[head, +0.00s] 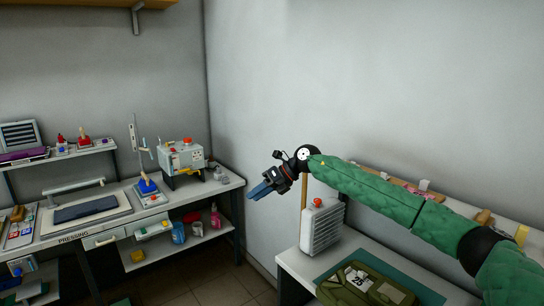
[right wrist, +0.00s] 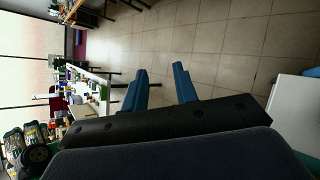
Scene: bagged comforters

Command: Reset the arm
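My right arm comes in from the right in the head view, in a green sleeve, stretched out over the right-hand table. My right gripper (head: 260,189) hangs in the air in front of the wall corner, with its blue fingers pointing down and left. In the right wrist view the two blue fingers of this gripper (right wrist: 160,70) stand well apart with only floor showing between them. It is open and empty, and touches nothing. My left gripper is in neither view.
A pressing bench (head: 222,187) with several tools stands left. Open tiled floor (head: 215,284) lies between them.

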